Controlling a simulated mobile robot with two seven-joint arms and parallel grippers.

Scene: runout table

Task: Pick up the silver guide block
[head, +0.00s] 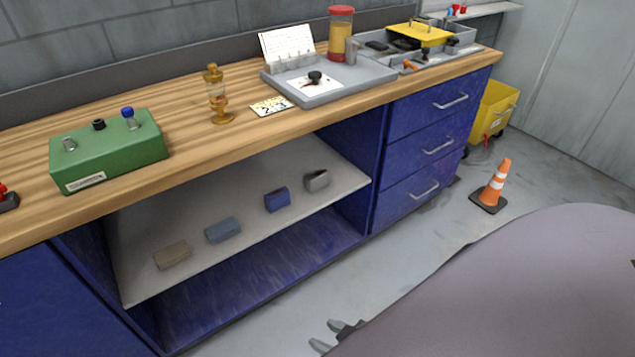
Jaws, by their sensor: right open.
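My right gripper (327,336) shows at the bottom edge of the head view, low in front of the bench and well apart from the blocks. Its two fingertips are spread with nothing visible between them. The large grey shape at the lower right is my own arm, and it hides most of that gripper. My left gripper is not in view.
A blue block (277,199), a grey-blue block (223,230) and a tan block (172,254) share the shelf. The wooden benchtop (190,130) overhangs it. Blue drawers (425,150) stand to the right. An orange cone (494,186) stands on the floor.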

